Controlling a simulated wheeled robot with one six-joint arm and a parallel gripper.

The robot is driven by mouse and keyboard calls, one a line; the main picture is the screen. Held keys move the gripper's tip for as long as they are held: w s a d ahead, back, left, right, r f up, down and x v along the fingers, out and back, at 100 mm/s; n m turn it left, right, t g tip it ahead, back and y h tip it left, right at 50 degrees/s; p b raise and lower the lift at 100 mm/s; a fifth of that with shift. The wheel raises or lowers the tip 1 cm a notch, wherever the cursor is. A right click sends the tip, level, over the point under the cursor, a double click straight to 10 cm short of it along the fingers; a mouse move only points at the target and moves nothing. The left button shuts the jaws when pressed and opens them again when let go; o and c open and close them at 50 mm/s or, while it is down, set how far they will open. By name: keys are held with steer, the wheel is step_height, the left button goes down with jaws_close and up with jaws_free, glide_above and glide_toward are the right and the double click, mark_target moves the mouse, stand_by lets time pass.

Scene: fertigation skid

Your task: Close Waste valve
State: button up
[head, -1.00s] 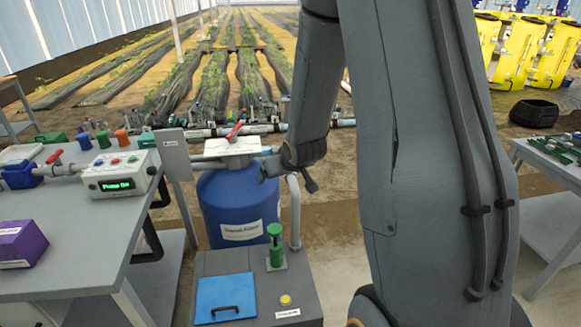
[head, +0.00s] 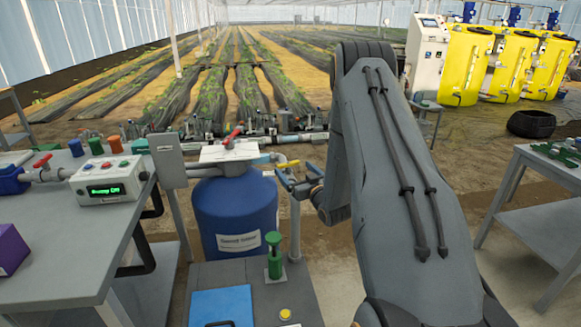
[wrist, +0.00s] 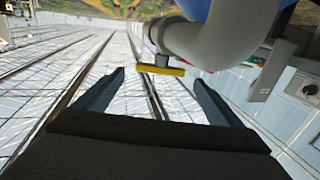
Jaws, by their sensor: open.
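In the wrist view a short yellow bar handle (wrist: 163,70) sits on a small stub at the side of a grey pipe elbow (wrist: 195,42). It lies crosswise, just beyond and between my fingertips. In the head view the yellow handle (head: 285,181) shows small beside the grey pipe right of the blue tank. No Waste label is readable, so I cannot confirm this is the Waste valve. My gripper (wrist: 158,84) is open and empty, with a finger to each side of the handle's line and a gap before it. It also shows in the head view (head: 302,181).
The blue tank (head: 235,212) has a red lever (head: 233,136) on top. A grey bench (head: 70,240) with a control box (head: 108,182) stands left. Another table (head: 540,200) stands right.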

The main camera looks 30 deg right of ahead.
mark_target(289, 164)
steer(key=shift+w, duration=2.1)
steer(key=shift+c, duration=0.4)
steer(key=c, duration=1)
steer(key=shift+w+a+m+h, duration=0.15)
steer(key=shift+m+h, duration=0.35)
steer(key=shift+h, duration=0.25)
steer(key=shift+s+a+m+h, duration=0.15)
steer(key=shift+m+h, duration=0.35)
steer(key=shift+h, duration=0.25)
steer(key=shift+m+g+h+b, duration=0.45)
steer(key=shift+m+h, duration=0.25)
steer(key=shift+h, duration=0.4)
steer(key=o, duration=1.1)
